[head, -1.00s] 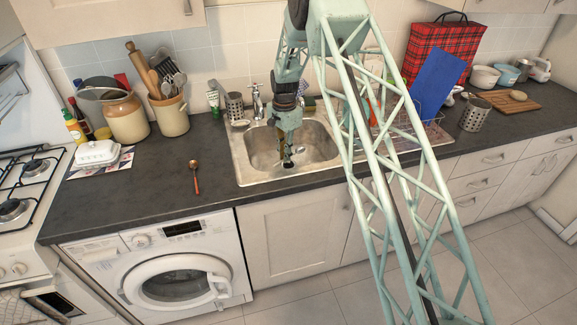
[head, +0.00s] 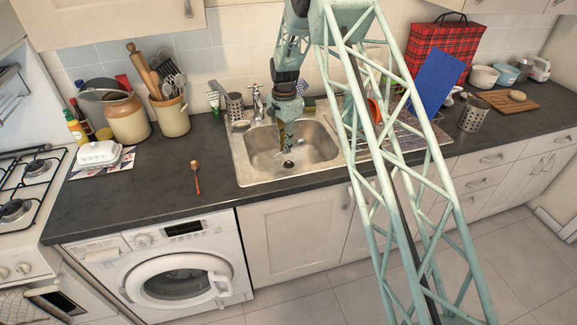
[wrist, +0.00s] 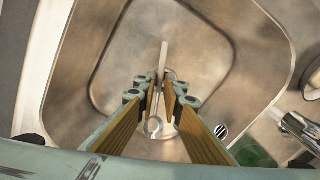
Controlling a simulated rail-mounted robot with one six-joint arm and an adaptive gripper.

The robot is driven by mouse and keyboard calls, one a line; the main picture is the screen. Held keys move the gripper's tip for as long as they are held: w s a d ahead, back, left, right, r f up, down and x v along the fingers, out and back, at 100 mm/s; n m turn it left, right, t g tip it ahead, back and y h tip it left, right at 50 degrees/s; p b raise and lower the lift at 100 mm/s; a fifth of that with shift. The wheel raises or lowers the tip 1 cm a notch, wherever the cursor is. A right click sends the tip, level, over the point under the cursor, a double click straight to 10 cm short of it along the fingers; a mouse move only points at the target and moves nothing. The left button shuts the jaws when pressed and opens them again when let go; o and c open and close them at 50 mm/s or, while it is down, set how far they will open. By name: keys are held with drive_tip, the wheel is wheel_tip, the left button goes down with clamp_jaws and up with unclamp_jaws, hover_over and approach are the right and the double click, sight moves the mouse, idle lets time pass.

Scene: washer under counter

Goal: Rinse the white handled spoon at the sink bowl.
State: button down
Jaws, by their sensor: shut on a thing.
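My gripper (head: 283,147) is over the sink bowl (head: 315,150) and points down into it. In the wrist view its fingers (wrist: 163,100) are shut on the white handled spoon, whose pale handle (wrist: 164,56) sticks out beyond the fingertips. A pale round shape (wrist: 153,126) shows between the fingers; I cannot tell whether it is the spoon's bowl or the drain. The spoon is too small to make out in the head view. The tap (head: 257,100) stands behind the sink at its back left; it also shows in the wrist view (wrist: 300,128).
A wooden spoon (head: 195,177) lies on the dark counter left of the sink. A perforated metal holder (head: 234,106) stands behind the sink's left corner. A blue board (head: 436,82) and a drying rack stand to the right, partly behind my arm. Counter left of the sink is mostly clear.

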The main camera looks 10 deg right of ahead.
wheel_tip(320, 180, up, 9)
drive_tip(key=p, duration=0.3)
drive_tip(key=shift+f, duration=0.15)
idle(1.1)
idle(2.4)
drive_tip(key=shift+r+p, duration=0.7)
drive_tip(key=shift+r, duration=1.3)
drive_tip(key=shift+s, duration=0.1)
drive_tip(key=s+f+n+b, duration=0.1)
drive_tip(key=s+n, duration=0.2)
drive_tip(key=s, duration=0.2)
drive_tip(key=s+d+f+n+b, duration=0.1)
drive_tip(key=s+n, duration=0.3)
drive_tip(key=s, duration=0.1)
drive_tip(key=s+n+b, duration=0.1)
drive_tip(key=s+n, duration=0.2)
drive_tip(key=s, duration=0.2)
drive_tip(key=shift+d+f+n+b, duration=0.4)
drive_tip(key=shift+s+d+f+n, duration=0.15)
drive_tip(key=shift+s+n, duration=0.55)
drive_tip(key=shift+s, duration=0.45)
